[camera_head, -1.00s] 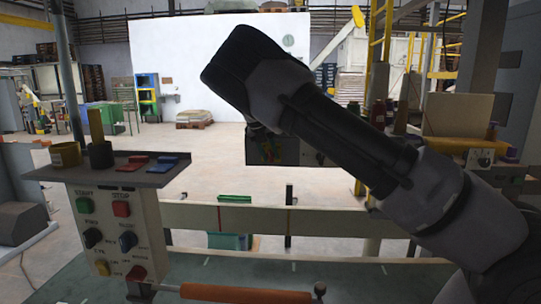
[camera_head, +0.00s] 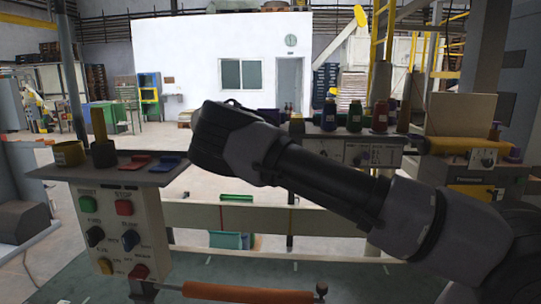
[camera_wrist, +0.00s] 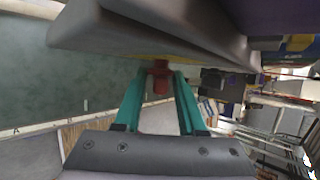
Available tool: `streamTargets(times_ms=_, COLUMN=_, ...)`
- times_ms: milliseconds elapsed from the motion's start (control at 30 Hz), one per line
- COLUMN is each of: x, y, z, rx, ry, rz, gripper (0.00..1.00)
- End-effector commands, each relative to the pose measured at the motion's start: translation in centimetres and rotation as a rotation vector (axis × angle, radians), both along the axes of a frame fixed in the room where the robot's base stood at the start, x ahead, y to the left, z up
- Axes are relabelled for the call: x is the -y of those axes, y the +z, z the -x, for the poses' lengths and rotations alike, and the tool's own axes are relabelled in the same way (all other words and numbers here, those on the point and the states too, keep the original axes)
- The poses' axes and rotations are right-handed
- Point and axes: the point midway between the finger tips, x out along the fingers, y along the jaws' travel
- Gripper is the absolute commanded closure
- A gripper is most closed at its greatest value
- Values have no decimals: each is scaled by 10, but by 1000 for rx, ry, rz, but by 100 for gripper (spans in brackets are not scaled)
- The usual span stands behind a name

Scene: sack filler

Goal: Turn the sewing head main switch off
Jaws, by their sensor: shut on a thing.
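In the wrist view my gripper (camera_wrist: 159,80) has its two teal fingers shut on a small red switch knob (camera_wrist: 160,78) below a grey ledge (camera_wrist: 150,42). The knob's label and exact setting cannot be read. In the head view the sewing head (camera_head: 365,154) is a grey panel with small knobs, under a shelf of thread spools. My arm crosses in front of its left part, and my gripper and the held knob are hidden there.
A control box (camera_head: 120,230) with green and red buttons and dark knobs stands at the left, with a grey shelf (camera_head: 108,172) on top. An orange roller (camera_head: 245,294) lies along the front. Spools (camera_head: 355,118) stand near my arm.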

Motion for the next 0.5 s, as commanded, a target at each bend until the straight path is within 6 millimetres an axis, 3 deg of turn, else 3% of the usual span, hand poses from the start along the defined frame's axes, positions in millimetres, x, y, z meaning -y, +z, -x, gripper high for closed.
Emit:
streamTargets(times_ms=333, x=1, y=-4, z=1, rx=-7, ry=-6, rz=-1, gripper=100)
streamTargets(times_ms=367, x=1, y=-4, z=1, rx=-7, ry=-6, rz=-1, gripper=50)
streamTargets(times_ms=500, x=1, y=-3, z=1, rx=-4, ry=-4, rz=-1, gripper=50)
